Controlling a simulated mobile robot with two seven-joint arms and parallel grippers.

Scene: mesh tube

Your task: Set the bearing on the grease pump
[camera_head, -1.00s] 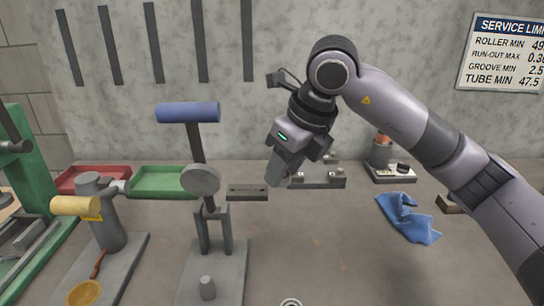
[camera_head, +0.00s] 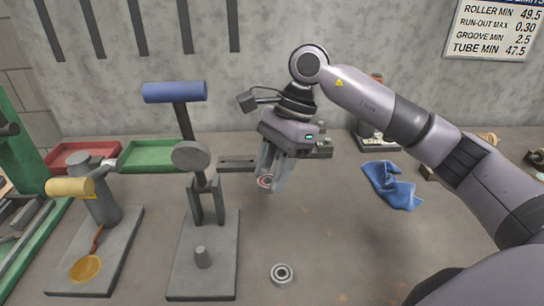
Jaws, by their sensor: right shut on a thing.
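My right gripper (camera_head: 272,180) points down over the middle of the table. Another bearing (camera_head: 282,275), steel grey with a dark bore, lies flat on the table at the front, apart from the gripper. What looks like the grease pump (camera_head: 108,205) stands at the left: a grey cylinder with a yellow handle, a red-brown hose and a round yellow cup on a grey base plate. My left gripper is out of view.
A press-like stand (camera_head: 205,200) with a blue handle and a short peg stands between pump and gripper. Red (camera_head: 82,158) and green (camera_head: 152,156) trays lie behind. A blue cloth (camera_head: 391,186) lies to the right. The front middle is mostly clear.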

